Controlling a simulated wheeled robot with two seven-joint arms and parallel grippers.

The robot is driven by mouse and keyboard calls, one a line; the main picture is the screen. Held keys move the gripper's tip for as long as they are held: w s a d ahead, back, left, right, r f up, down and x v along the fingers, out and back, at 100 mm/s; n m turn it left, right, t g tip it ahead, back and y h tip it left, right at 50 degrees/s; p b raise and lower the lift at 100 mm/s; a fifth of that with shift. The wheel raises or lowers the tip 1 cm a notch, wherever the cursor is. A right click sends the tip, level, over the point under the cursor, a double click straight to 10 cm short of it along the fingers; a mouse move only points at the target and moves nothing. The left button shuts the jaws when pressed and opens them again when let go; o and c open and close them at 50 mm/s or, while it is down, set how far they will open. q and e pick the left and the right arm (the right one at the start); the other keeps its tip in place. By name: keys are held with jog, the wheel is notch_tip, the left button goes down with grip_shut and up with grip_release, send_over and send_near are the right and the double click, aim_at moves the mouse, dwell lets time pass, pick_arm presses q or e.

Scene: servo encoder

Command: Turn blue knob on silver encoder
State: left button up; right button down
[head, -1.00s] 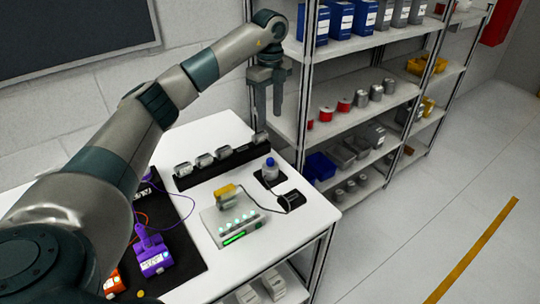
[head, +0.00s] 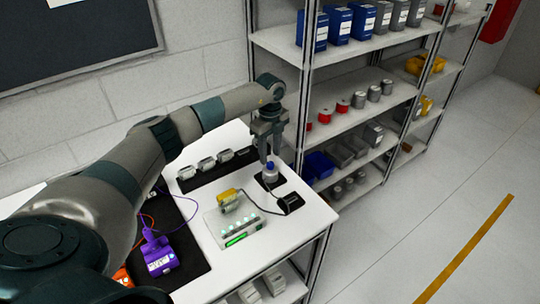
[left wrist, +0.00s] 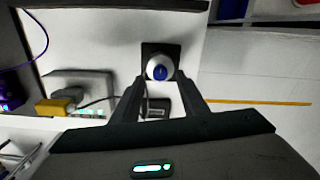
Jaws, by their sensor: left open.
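The silver encoder (head: 270,176) stands upright on a black square pad near the right end of the white table. Its blue knob (left wrist: 160,72) is on top and faces up in the left wrist view. My left gripper (head: 269,158) points down over the encoder. Its fingers are apart, one on each side of the knob in the head view. In the left wrist view the fingertips (left wrist: 160,80) lie just beside the encoder; I cannot tell whether they touch it. My right gripper is not in view.
A white box with green lights (head: 236,227) carries a yellow connector (head: 228,197) cabled to a small black block (head: 290,203). A black rack (head: 215,165) of grey parts stands behind. A purple device (head: 159,255) lies left. Metal shelves (head: 345,135) stand right of the table.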

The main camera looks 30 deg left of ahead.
aim_at(270, 163)
pick_arm(q)
jog(key=shift+f+p, duration=0.5)
jog(key=shift+f, duration=1.4)
grip_shut()
